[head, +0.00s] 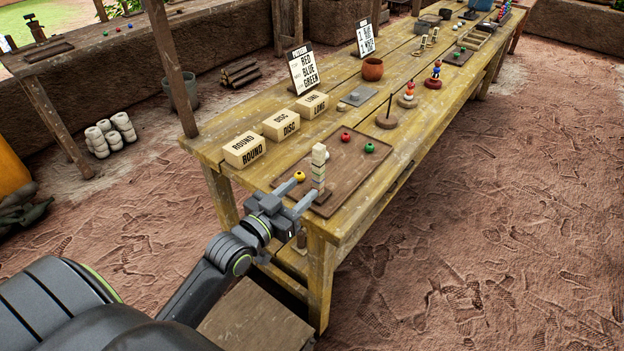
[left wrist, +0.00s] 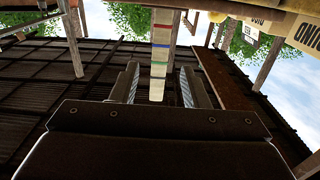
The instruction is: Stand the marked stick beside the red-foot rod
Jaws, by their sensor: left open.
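The marked stick (head: 319,165) is pale and stands upright at the near end of the brown tray. In the left wrist view the stick (left wrist: 161,40) shows red, blue and green bands. My left gripper (head: 307,185) is open just in front of it. In the wrist view the stick appears in the gap between the fingers (left wrist: 160,82), with space on both sides. A thin dark rod (head: 389,106) stands on a round brown foot. I cannot tell which is the red-foot rod. My right gripper is out of view.
The brown tray (head: 352,167) holds yellow, red and green balls. Blocks marked ROUND (head: 244,150), DISC (head: 281,125) and LONG (head: 312,105) line the left side of the table. A sign (head: 301,69) reads RED BLUE GREEN. A clay pot (head: 372,69) stands behind.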

